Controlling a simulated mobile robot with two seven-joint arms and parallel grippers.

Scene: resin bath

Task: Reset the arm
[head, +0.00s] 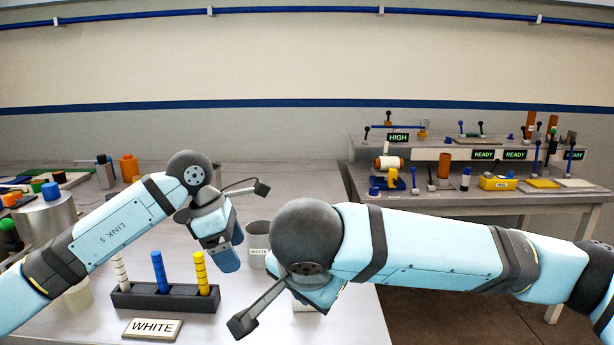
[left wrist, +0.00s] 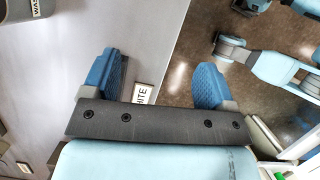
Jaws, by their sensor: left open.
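My left gripper (head: 230,258) hangs over the grey table with its blue fingers pointing down, behind the yellow end of a black rack. In the left wrist view its two blue fingers (left wrist: 158,82) are wide apart with nothing between them. My right arm comes in from the right across the front; its dark wrist joint is near the table's right edge and its fingers are hidden. The black rack (head: 140,300) holds a white, a blue and a yellow ringed post. A plate reading WHITE (head: 152,328) lies in front of it.
A grey waste cup (head: 257,243) stands right of my left gripper. A metal can (head: 50,220), bottles and colored parts crowd the table's left side. A second bench (head: 450,203) with READY and HIGH signs stands at the back right. The table's back middle is clear.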

